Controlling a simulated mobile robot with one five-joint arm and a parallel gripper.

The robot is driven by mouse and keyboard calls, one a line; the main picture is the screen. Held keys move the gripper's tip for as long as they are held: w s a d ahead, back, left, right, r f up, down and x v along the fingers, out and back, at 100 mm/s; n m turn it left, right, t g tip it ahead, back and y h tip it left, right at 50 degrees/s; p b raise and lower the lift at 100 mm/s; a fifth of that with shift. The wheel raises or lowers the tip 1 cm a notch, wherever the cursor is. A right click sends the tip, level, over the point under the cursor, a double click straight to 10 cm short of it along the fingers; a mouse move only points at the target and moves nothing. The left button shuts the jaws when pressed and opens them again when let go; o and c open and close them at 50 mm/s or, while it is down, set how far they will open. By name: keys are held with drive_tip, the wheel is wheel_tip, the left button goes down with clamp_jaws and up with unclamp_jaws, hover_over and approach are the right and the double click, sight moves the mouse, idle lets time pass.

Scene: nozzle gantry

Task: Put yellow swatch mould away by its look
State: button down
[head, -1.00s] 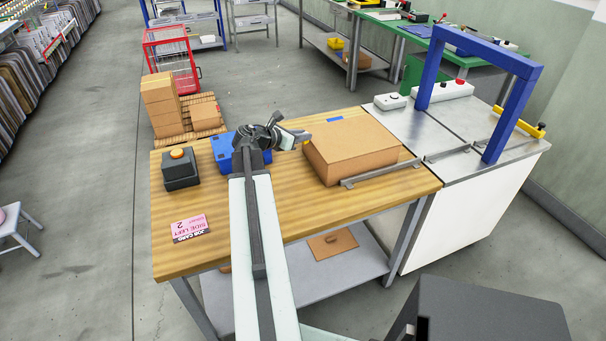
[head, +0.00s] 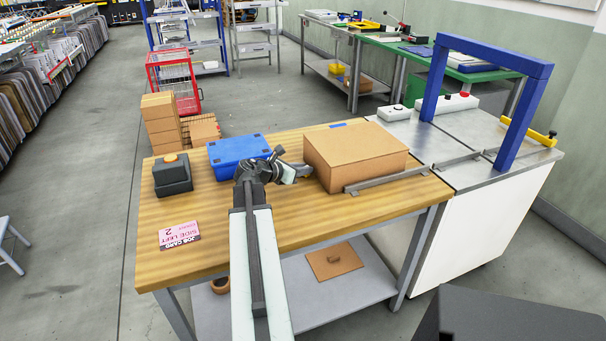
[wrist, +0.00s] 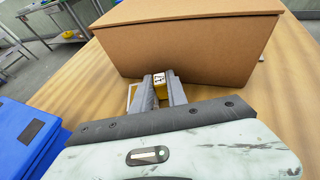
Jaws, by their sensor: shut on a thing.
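In the wrist view my gripper (wrist: 160,85) is shut on a small yellow block (wrist: 160,76), which I take to be the yellow swatch mould. Its end carries a pale label with dark marks that I cannot read surely. The fingers hide most of the block. It is just in front of the large brown cardboard box (wrist: 190,45); I cannot tell whether they touch. In the head view my gripper (head: 304,171) points right, close to the left side of the cardboard box (head: 350,163). The block cannot be made out there.
A blue case (head: 238,150) lies left of my gripper, also in the wrist view (wrist: 22,138). A dark box with an orange button (head: 173,175) and a pink job card (head: 180,236) are on the wooden table (head: 225,215). A blue gantry (head: 487,55) stands right.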

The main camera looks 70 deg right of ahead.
drive_tip(key=shift+f, duration=0.25)
drive_tip(key=c, duration=1.3)
unclamp_jaws()
drive_tip(key=shift+r, duration=0.1)
drive_tip(key=shift+r, duration=0.15)
drive_tip(key=p+v, duration=0.4)
drive_tip(key=v, duration=0.8)
drive_tip(key=shift+r+p, duration=0.15)
drive_tip(key=shift+p, duration=0.25)
